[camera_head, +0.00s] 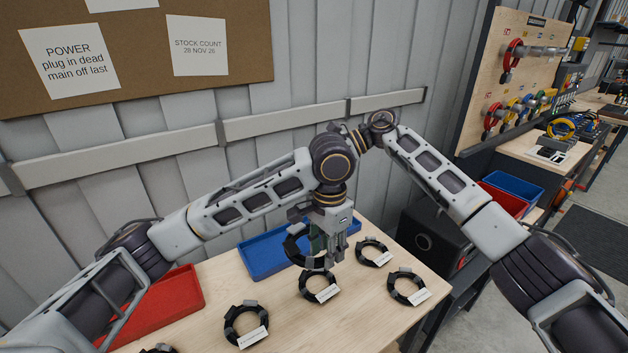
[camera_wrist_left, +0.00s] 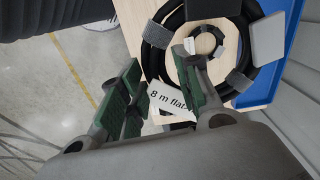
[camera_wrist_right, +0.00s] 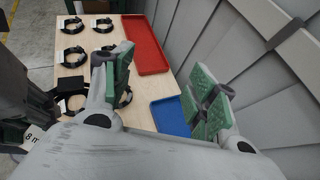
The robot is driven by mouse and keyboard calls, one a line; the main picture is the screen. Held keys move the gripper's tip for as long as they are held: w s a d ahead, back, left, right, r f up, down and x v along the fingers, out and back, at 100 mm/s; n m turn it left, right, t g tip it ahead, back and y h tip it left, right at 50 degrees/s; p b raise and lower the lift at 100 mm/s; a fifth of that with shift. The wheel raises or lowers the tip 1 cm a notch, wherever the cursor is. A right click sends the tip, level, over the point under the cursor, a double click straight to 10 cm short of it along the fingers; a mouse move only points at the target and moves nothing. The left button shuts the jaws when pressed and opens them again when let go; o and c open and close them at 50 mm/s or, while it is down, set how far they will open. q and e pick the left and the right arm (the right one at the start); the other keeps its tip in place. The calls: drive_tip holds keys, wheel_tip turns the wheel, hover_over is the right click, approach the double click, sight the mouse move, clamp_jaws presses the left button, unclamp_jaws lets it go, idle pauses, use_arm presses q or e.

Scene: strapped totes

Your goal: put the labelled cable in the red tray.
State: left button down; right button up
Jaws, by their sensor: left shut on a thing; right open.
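My left gripper (camera_head: 328,258) is shut on a black coiled cable (camera_head: 292,248) with grey straps, held above the table by the blue tray's right end. In the left wrist view the coil (camera_wrist_left: 152,62) is close up, and its white label (camera_wrist_left: 170,102) reads "8 m flat", the rest cut off. Several other black coils with white tags, such as one (camera_head: 246,324) at the front, lie on the table; their tags are too small to read. The red tray (camera_head: 172,298) stands empty at the table's left. My right gripper (camera_wrist_right: 165,65) is open and empty in its wrist view, and hidden in the head view.
An empty blue tray (camera_head: 262,258) stands at the back of the wooden table (camera_head: 215,322), right of the red tray. A grey wall rises behind. A black box (camera_head: 432,240) stands right of the table.

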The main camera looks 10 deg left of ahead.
sight(302, 228)
drive_tip(key=s+d+n+t+h, duration=0.1)
drive_tip(key=s+d+n+h, duration=0.3)
drive_tip(key=h, duration=0.5)
drive_tip(key=shift+s+r+n+t+h, duration=0.3)
drive_tip(key=shift+s+n+h, duration=0.15)
drive_tip(key=shift+n, duration=0.45)
drive_tip(key=shift+f, duration=0.15)
drive_tip(key=shift+x, duration=5.9)
drive_tip(key=shift+s, duration=0.1)
drive_tip(key=c, duration=1.1)
use_arm(q)
drive_tip(key=c, duration=0.9)
unclamp_jaws()
drive_tip(key=shift+c, duration=0.2)
use_arm(e)
clamp_jaws()
